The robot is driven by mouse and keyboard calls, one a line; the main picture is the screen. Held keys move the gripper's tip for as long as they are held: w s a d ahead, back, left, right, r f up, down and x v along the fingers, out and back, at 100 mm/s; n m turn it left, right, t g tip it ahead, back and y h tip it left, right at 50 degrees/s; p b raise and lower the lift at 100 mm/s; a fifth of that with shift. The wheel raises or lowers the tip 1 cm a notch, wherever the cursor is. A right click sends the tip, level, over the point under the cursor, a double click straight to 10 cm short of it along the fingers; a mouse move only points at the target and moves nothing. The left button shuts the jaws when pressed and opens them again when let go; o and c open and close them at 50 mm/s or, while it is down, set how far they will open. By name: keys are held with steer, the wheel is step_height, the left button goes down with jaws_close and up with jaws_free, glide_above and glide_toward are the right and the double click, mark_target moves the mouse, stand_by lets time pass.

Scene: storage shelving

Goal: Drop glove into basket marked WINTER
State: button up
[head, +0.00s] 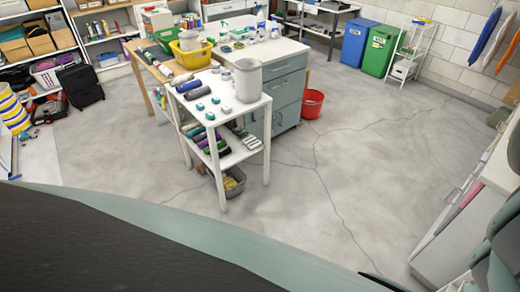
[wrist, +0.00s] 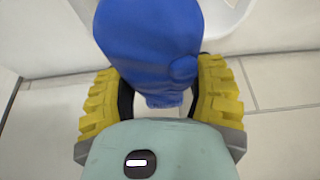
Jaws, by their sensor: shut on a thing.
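A blue glove (wrist: 150,45) hangs between the yellow ribbed finger pads of my gripper (wrist: 160,100) in the wrist view. The gripper is shut on it, and the glove fills the upper middle of that view. A white rounded object (wrist: 230,15) shows partly behind the glove; I cannot tell what it is. I see no basket with a readable WINTER mark in either view. My gripper's fingers do not show in the head view.
A white shelf cart (head: 225,120) stands beside a workbench with grey drawers (head: 287,90). A red bucket (head: 312,104) is on the floor. A blue bin (head: 358,42) and a green bin (head: 379,50) stand at the back wall. The grey floor right of the cart is open.

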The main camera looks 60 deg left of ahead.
steer(key=shift+w+f+b, duration=0.1)
steer(key=shift+f+b, duration=1.05)
steer(key=shift+f, duration=1.05)
steer(key=o, duration=1.3)
steer(key=shift+o, duration=0.2)
steer(key=shift+r, duration=0.2)
steer(key=shift+v, duration=5.85)
steer(key=shift+a, duration=0.1)
